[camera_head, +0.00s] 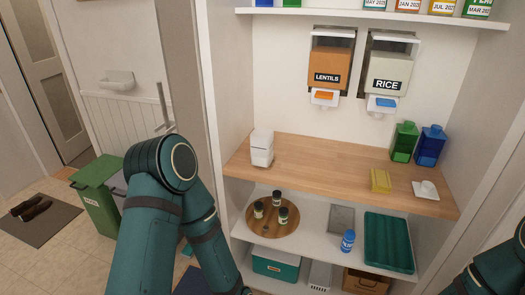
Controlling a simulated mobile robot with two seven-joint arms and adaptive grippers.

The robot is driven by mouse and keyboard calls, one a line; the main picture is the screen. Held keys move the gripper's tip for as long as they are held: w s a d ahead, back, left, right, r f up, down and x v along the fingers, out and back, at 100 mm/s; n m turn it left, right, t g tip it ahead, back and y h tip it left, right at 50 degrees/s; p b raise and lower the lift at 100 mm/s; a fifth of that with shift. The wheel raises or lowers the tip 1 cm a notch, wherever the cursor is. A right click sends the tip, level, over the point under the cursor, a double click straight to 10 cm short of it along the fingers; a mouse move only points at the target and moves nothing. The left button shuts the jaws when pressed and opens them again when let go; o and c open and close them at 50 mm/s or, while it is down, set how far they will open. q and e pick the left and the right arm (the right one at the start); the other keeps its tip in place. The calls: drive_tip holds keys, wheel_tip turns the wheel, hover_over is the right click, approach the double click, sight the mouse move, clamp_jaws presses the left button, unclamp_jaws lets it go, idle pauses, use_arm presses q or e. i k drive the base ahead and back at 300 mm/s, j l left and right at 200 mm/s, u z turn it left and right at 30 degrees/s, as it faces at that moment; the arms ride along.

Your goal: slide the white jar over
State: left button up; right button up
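A white jar (262,150), squarish with a lid-like top, stands upright at the left end of the wooden counter (312,160), close to the left side wall of the alcove. My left arm is bent in front of the cabinet's left edge, and its gripper is out of the picture below. Part of my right arm shows at the bottom right corner, and its gripper is not in view. Nothing touches the jar.
A yellow block (380,181), a tissue-like white item (425,190), a green canister (403,142) and a blue canister (430,146) stand on the counter's right side. Lentils (330,62) and rice (389,72) dispensers hang above. The counter's middle is clear.

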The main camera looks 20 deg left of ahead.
sight(261, 140)
drive_tip(key=i+j+z, duration=0.1)
drive_tip(key=j+z, duration=0.8)
